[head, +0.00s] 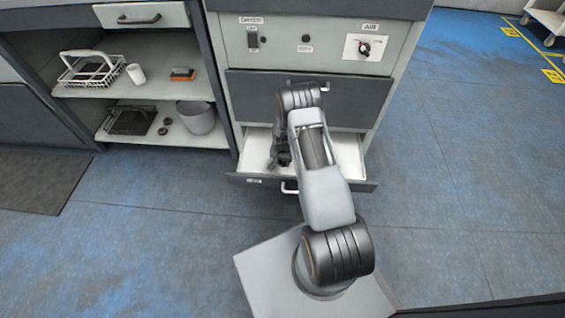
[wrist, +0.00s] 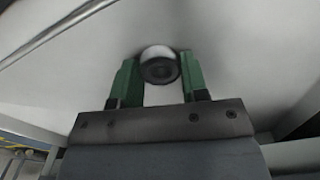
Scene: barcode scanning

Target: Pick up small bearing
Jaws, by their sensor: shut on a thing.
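The small bearing (wrist: 160,66) is a round piece with a light rim and a dark centre. In the wrist view it sits between the two green fingertips of my gripper (wrist: 160,78), which is shut on it. A pale surface lies behind it. In the head view my gripper (head: 279,158) is low inside the open white drawer (head: 349,152), at its left part. The bearing cannot be made out in the head view.
The drawer's front with its handle (head: 290,187) and its side walls surround my gripper. A closed dark drawer (head: 255,97) is above. Shelves at left hold a wire basket (head: 90,70), a white cup (head: 136,74) and a grey bin (head: 196,118).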

